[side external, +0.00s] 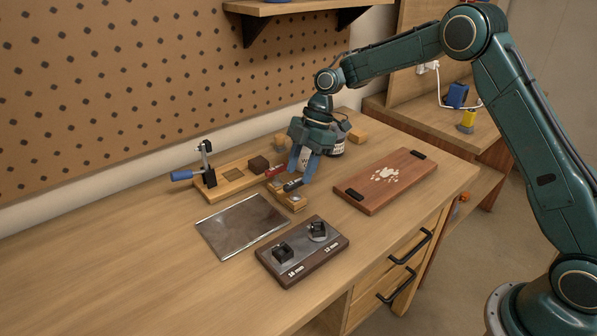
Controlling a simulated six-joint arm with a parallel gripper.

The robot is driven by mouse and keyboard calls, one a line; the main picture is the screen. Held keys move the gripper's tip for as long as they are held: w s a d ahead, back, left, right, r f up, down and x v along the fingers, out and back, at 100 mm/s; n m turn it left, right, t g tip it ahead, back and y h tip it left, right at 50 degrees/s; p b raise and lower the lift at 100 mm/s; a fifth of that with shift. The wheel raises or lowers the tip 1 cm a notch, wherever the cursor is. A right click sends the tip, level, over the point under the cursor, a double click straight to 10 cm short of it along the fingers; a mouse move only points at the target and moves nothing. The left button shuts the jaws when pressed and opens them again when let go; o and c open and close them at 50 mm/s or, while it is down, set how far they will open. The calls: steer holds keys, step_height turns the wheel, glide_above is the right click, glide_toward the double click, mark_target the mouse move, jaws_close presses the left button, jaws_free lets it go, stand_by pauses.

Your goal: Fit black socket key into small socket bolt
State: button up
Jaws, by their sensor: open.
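A black socket key (293,185) lies on a small wooden rest near the middle of the bench, with a red piece just behind it. My gripper (302,175) points down over this rest, its blue fingers apart, just behind and above the black key. I cannot tell whether a finger touches the key. In front is a dark bolt block (274,268) with two bolts on a grey top. The small socket bolt (283,251) appears to be the black one by the "10 mm" label. The other bolt (318,231) is by "12 mm". Their sockets are too small to make out.
A metal sheet (241,226) lies left of the block. A wooden fixture with a blue-handled clamp (208,170) stands behind it. A reddish board with black grips (385,180) lies to the right. Jars stand behind my gripper. The bench's front left is clear.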

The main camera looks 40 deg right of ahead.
mark_target(296, 180)
steer(key=shift+x, duration=2.4)
steer(key=shift+r, duration=0.1)
steer(key=shift+c, duration=0.2)
jaws_close()
